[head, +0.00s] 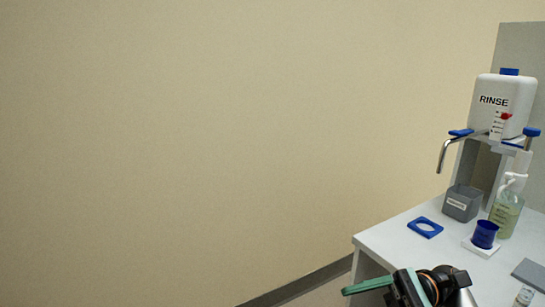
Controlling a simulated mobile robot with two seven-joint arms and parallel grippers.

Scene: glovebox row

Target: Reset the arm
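One of my arms shows at the bottom edge, right of centre, in front of the white table. It has a dark body with an orange-brown ring and a green finger-like part pointing left. I take this to be my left gripper (370,286). The frame's lower edge cuts it off, and I cannot tell whether its fingers are apart or together. No held object shows. My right gripper is not in view.
The white table (385,243) at right holds a blue ring plate (425,227), a grey bin (462,203), a blue cup (485,234) on a white base, a pump bottle (506,212) and a small vial (524,296). Bare wall fills the left.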

